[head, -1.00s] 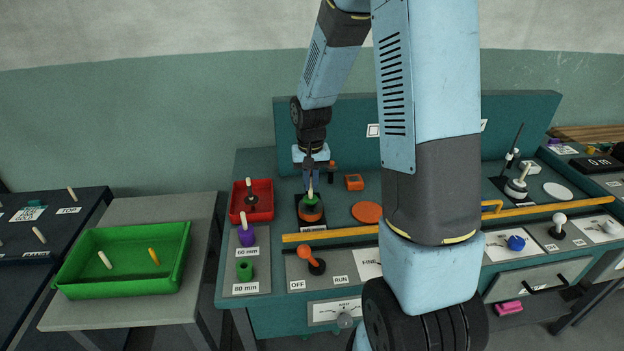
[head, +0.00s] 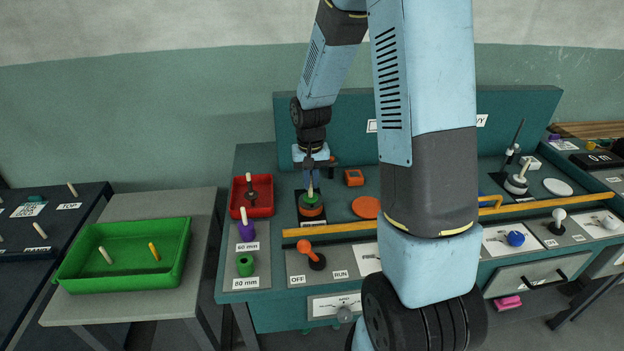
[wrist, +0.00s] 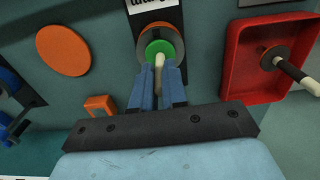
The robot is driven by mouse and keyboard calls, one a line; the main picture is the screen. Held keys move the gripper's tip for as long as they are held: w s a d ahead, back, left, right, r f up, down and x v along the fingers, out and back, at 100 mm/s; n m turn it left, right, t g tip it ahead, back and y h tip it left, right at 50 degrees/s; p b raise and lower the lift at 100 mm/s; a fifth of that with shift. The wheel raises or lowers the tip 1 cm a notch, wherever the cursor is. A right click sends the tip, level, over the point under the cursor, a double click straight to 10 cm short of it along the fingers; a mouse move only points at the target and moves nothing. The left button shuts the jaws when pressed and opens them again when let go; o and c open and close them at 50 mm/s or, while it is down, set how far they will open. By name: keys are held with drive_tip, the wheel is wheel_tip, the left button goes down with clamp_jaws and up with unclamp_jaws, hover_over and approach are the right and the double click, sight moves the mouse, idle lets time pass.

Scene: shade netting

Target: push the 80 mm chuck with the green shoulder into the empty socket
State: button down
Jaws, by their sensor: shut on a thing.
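My gripper (head: 311,188) is shut on the cream stem of the chuck with the green shoulder (head: 311,199). In the wrist view the blue fingers (wrist: 160,88) hold that stem upright above the green disc (wrist: 165,48). The chuck is at the round orange-brown socket (head: 312,211) on a black plate. The socket's rim (wrist: 142,45) shows around the green shoulder in the wrist view. The shoulder hides the bore, so I cannot tell how deep the chuck sits. The green 80 mm holder (head: 245,265) at the front left has an open dark top.
A red tray (head: 264,210) with a dark, pale-stemmed chuck stands left of the socket. A purple holder (head: 246,233) carries another stem. A yellow rail (head: 335,229) runs in front. An orange disc (head: 366,207) and small orange box (head: 354,178) lie to the right.

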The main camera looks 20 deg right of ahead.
drive_tip(key=shift+f, duration=0.1)
drive_tip(key=c, duration=1.1)
unclamp_jaws()
drive_tip(key=shift+r, duration=6.85)
drive_tip(key=s+r+t, duration=0.2)
drive_tip(key=s+r, duration=0.2)
drive_tip(key=s, duration=0.4)
drive_tip(key=s+r+n+t, duration=0.1)
drive_tip(key=s+r, duration=0.4)
drive_tip(key=s, duration=0.2)
drive_tip(key=s+r+n+t, duration=0.1)
drive_tip(key=s+r+t, duration=0.1)
drive_tip(key=s+r, duration=0.3)
drive_tip(key=shift+s+d+r+t, duration=0.1)
drive_tip(key=shift+s+t, duration=0.05)
drive_tip(key=shift+s, duration=0.8)
drive_tip(key=shift+s+d+t, duration=0.1)
drive_tip(key=shift+s+t, duration=0.05)
drive_tip(key=shift+s, duration=0.75)
